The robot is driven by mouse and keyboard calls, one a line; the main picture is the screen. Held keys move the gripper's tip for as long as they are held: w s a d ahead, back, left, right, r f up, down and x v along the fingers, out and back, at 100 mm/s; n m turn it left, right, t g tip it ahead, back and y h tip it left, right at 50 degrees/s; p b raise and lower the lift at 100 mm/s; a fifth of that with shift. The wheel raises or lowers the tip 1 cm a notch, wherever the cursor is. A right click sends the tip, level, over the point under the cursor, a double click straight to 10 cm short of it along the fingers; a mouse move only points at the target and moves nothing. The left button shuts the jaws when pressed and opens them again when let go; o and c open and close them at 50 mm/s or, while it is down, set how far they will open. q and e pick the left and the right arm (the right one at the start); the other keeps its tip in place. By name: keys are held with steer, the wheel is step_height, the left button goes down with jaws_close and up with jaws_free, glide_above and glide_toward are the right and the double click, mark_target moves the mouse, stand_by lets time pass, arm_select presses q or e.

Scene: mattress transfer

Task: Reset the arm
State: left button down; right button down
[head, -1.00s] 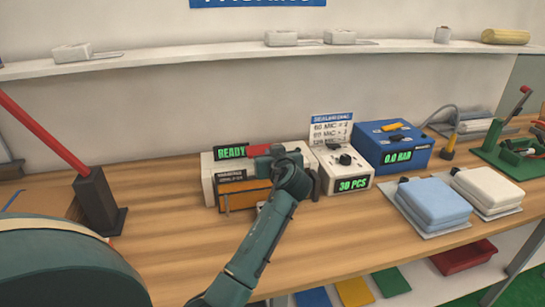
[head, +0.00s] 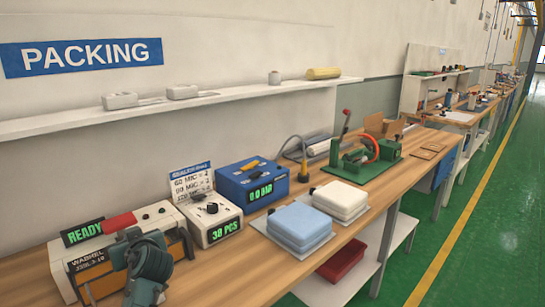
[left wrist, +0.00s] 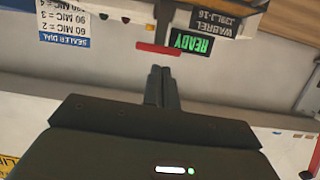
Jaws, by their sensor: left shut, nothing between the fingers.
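My left gripper (left wrist: 160,70) shows in the left wrist view with its two dark fingers together and nothing between them. In that view, which is upside down, the fingers point toward the sealer's red bar (left wrist: 158,49) and its green READY display (left wrist: 192,42). I cannot tell whether they touch. In the head view my teal arm's wrist stands at the lower left in front of the white sealer (head: 152,213) and hides part of its front. The fingers are not clear there. My right gripper is in neither view.
On the wooden bench (head: 262,275) stand a white 30 PCS box (head: 212,220), a blue 0.0 BAR unit (head: 252,183), a blue mattress stack (head: 300,224), a white stack (head: 338,198) and a green press (head: 362,155). A red bin (head: 340,260) sits below. The aisle (head: 478,240) at right is clear.

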arm_select(q)
steer(key=s+d+f+m+g+h, duration=0.1)
steer(key=s+d+f+m+h, duration=0.1)
steer(key=s+d+f, duration=0.1)
steer(key=s+d+f+m+g+h, duration=0.1)
steer(key=s+d+f+m+h, duration=0.1)
steer(key=s+f, duration=0.4)
steer(key=s+d+f+m+h, duration=0.1)
steer(key=s+d+f+h, duration=0.1)
steer(key=s, duration=0.6)
steer(key=shift+s+d+f+m+g, duration=0.1)
steer(key=shift+d+f+m+g, duration=0.1)
steer(key=shift+d+f, duration=0.35)
steer(key=shift+s+d+f+m+g, duration=0.1)
steer(key=shift+d+f+m+g, duration=0.15)
steer(key=shift+f, duration=0.4)
steer(key=s+d+f+m+g+h, duration=0.1)
steer(key=s+d+m+g+h, duration=0.15)
steer(key=s+d, duration=0.4)
steer(key=s+d+f+m+g+h, duration=0.1)
steer(key=s+d+m+h, duration=0.2)
steer(key=s, duration=0.7)
steer(key=w+d+f+t+h, duration=0.2)
steer(key=w+d+f+t, duration=0.3)
steer(key=w+f+t, duration=0.1)
step_height(320, 180, down, 2)
steer(key=shift+d+f+t, duration=0.1)
steer(key=shift+d+t, duration=0.1)
steer(key=shift+t, duration=0.3)
